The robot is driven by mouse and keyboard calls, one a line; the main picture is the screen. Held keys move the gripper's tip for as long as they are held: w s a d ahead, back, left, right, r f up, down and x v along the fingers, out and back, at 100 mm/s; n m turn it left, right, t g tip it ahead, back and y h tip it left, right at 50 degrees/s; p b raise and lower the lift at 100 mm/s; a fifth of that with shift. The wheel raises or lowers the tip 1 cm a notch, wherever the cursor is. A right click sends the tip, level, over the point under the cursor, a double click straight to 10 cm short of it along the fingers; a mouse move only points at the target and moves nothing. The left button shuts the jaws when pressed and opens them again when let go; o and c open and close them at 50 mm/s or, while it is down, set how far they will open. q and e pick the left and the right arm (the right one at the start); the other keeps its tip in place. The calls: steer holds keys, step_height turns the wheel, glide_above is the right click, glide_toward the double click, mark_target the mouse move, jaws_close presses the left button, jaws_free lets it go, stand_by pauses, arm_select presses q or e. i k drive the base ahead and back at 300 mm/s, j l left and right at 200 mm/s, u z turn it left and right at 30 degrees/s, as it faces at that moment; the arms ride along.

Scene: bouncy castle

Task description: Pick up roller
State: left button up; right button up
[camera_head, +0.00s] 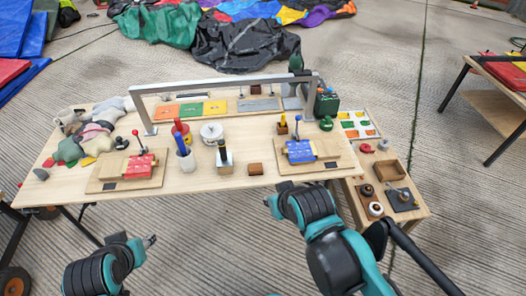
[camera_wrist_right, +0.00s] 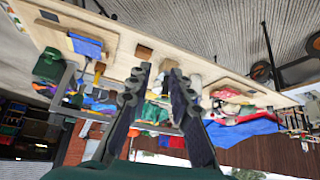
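No roller can be picked out with certainty.
The wooden table (camera_head: 215,182) also bears a red block (camera_head: 139,166), a blue block (camera_head: 300,151), a brown block (camera_head: 255,169), a white canister (camera_head: 212,134) and crumpled cloth (camera_head: 98,128). A grey metal frame (camera_head: 225,85) arches over its back. A side table (camera_head: 417,214) adjoins at right.

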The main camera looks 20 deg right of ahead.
mark_target(225, 157)
steer(key=i+j+z, duration=0.25)
steer(key=i+j, duration=0.15)
steer(key=i+j+z, duration=0.25)
steer(key=i+j, duration=0.3)
